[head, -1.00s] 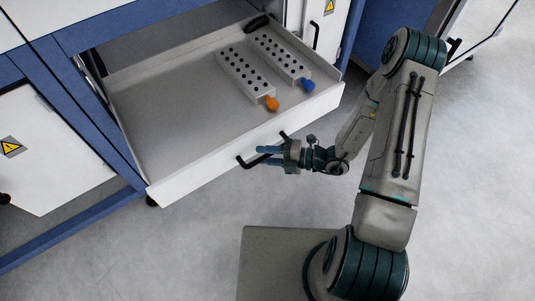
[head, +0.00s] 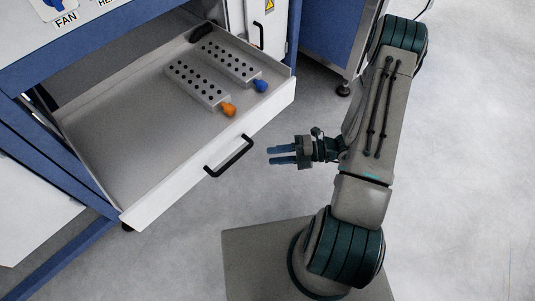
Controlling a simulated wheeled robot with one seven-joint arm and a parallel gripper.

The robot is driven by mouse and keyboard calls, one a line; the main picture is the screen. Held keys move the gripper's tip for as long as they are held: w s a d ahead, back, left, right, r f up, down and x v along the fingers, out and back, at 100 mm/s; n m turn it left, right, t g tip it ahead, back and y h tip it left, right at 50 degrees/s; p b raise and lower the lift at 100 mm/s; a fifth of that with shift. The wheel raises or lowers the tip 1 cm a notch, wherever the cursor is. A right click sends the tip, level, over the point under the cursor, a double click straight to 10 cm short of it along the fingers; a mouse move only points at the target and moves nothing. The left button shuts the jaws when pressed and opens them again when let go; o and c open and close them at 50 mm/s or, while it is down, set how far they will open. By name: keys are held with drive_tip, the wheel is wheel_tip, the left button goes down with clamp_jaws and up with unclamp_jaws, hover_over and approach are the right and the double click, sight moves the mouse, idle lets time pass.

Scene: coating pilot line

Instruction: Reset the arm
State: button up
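My gripper (head: 270,156) points left in the head view. Its two blue fingers are parted with nothing between them. It is just right of the black handle (head: 229,157) on the front of the open drawer (head: 110,165) and apart from it. My arm is folded, its upper links rising on the right side of the view.
The drawer holds two grey perforated blocks, one with an orange knob (head: 229,109) and one with a blue knob (head: 261,86). A black object (head: 201,32) lies at the drawer's back. Blue-framed cabinets stand behind. The floor (head: 470,170) to the right is clear.

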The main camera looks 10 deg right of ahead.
idle(0.5)
drive_tip(key=s+d+r+m+h+p, duration=0.1)
drive_tip(key=s+r+m+h+p, duration=0.2)
drive_tip(key=r+m, duration=0.8)
drive_tip(key=s+d+r+m+h+p, duration=0.1)
drive_tip(key=s+r+m+h+p, duration=0.2)
drive_tip(key=r, duration=1.7)
drive_tip(key=s+d+r+m+h+p, duration=0.2)
drive_tip(key=s+r+m+h+p, duration=0.1)
drive_tip(key=r+m+h+p, duration=0.7)
wheel_tip(320, 180, up, 6)
drive_tip(key=m+p, duration=0.3)
drive_tip(key=m, duration=0.6)
drive_tip(key=shift+t+p, duration=0.35)
drive_tip(key=shift+t, duration=0.05)
